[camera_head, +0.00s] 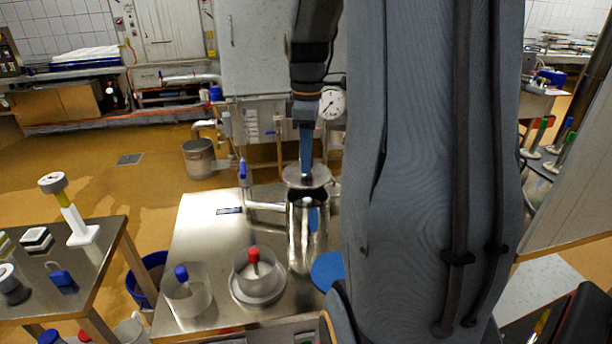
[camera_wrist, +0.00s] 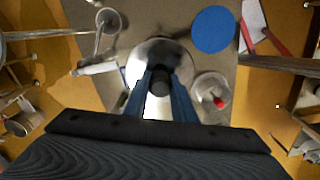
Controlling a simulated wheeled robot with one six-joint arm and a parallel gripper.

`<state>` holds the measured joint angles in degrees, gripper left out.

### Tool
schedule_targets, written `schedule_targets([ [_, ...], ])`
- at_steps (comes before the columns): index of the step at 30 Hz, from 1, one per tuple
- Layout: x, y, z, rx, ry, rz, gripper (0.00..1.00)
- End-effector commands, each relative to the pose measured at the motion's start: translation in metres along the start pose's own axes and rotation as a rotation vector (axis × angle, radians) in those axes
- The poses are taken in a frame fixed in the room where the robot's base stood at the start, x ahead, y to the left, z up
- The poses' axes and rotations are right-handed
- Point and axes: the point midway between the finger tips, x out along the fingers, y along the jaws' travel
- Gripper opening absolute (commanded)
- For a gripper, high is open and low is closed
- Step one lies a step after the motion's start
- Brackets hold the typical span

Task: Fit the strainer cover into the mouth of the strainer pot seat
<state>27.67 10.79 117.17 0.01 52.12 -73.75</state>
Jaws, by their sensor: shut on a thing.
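My gripper (camera_head: 306,172) has blue fingers and points down. It is shut on the dark knob (camera_wrist: 160,83) of the strainer cover (camera_head: 294,180), a round silvery metal disc. The cover also shows in the wrist view (camera_wrist: 142,62), below the fingers. The strainer pot seat (camera_head: 301,240) is a tall shiny metal pot standing upright on the steel table, with a dark open mouth. In the head view the cover appears just above the mouth, toward its far side; I cannot tell whether they touch. In the wrist view the cover hides most of the pot.
The steel table (camera_head: 205,245) also holds a mould with a red knob (camera_head: 254,256), a clear mould with a blue knob (camera_head: 181,273) and a blue disc (camera_head: 327,270). A side table (camera_head: 110,240) with small items stands left. My arm blocks the right side of the head view.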

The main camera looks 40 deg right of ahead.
Motion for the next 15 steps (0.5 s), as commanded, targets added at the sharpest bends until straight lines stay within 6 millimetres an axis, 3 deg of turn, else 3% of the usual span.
schedule_targets([
  [15, 0.049, 0.000, -0.001, -0.002, 0.000, 0.001, 0.00],
])
